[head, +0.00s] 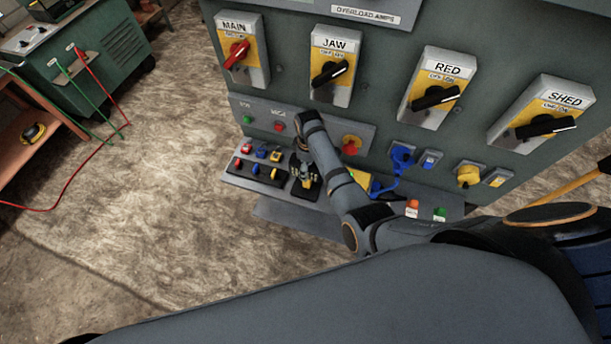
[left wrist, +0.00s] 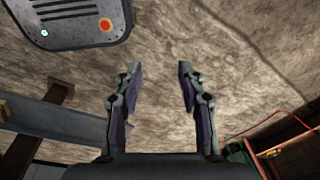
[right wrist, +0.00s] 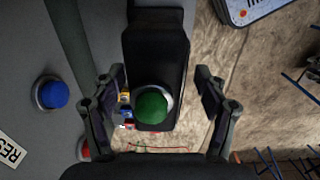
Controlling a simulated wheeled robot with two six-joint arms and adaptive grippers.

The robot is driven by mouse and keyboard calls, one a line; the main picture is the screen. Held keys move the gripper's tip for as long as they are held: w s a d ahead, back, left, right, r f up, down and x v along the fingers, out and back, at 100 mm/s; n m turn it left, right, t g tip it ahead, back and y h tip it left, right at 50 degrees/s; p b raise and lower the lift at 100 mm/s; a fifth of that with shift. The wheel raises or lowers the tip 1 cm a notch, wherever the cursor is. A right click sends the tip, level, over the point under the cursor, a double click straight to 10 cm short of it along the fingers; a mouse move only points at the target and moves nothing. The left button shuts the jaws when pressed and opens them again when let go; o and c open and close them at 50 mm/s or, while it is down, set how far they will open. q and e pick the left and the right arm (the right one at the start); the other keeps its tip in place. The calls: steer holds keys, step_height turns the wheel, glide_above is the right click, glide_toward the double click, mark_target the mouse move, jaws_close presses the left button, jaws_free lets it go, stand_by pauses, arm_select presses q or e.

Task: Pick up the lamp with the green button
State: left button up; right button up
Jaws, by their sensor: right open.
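A green domed button (right wrist: 151,106) on a black body (right wrist: 157,55) shows in the right wrist view. It lies between the fingers of my right gripper (right wrist: 160,100), which is open, with a gap on both sides. In the head view the right gripper (head: 305,182) is over the black part of the shelf below the switch panel and hides what is under it. A small green-topped piece (head: 440,214) stands farther right on the ledge; I cannot tell whether it is a lamp. My left gripper (left wrist: 156,95) is open and empty above the floor, out of the head view.
The panel (head: 385,120) with large rotary switches rises behind the right arm. A shelf (head: 258,164) with small red, blue and yellow pieces is left of the right gripper. A blue plug (head: 401,157) and an orange-topped piece (head: 412,207) are to the right. Floor (head: 150,190) is clear at left.

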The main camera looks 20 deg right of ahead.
steer(key=shift+w+a+f, duration=0.2)
steer(key=shift+w+f, duration=0.7)
steer(key=shift+f, duration=0.15)
steer(key=shift+s+r, duration=0.15)
steer(key=shift+s, duration=0.05)
steer(key=shift+c, duration=0.3)
steer(key=shift+s+d+r, duration=0.1)
steer(key=shift+s+r, duration=0.05)
steer(key=shift+s, duration=0.2)
steer(key=shift+c, duration=1.1)
steer(key=shift+s+r, duration=0.1)
steer(key=shift+s, duration=0.1)
steer(key=c, duration=0.5)
steer(key=shift+w, duration=0.1)
steer(key=shift+c, duration=1.1)
steer(key=c, duration=0.5)
arm_select(q)
steer(key=shift+w+a, duration=0.1)
steer(key=shift+w, duration=1.25)
arm_select(e)
steer(key=shift+w, duration=0.1)
jaws_close()
